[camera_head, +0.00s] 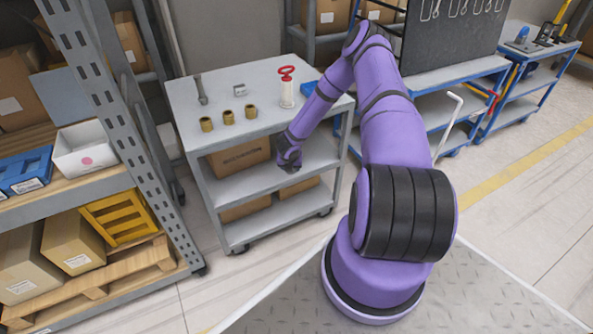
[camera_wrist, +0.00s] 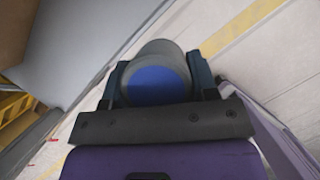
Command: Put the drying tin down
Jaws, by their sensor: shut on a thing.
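My gripper (camera_wrist: 160,76) is shut on a grey round tin with a blue disc on its near end, taken to be the drying tin (camera_wrist: 158,85). The tin sits between the two dark fingers in the wrist view. In the head view my gripper (camera_head: 290,160) shows at the front right of a grey cart (camera_head: 185,88), overlapping its middle shelf in the picture. The tin cannot be made out there.
The cart top holds three brass rings (camera_head: 228,117), a white cylinder with a red handle (camera_head: 287,92), a small grey block (camera_head: 240,90) and a grey tool (camera_head: 201,90). A metal rack (camera_head: 95,70) stands left.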

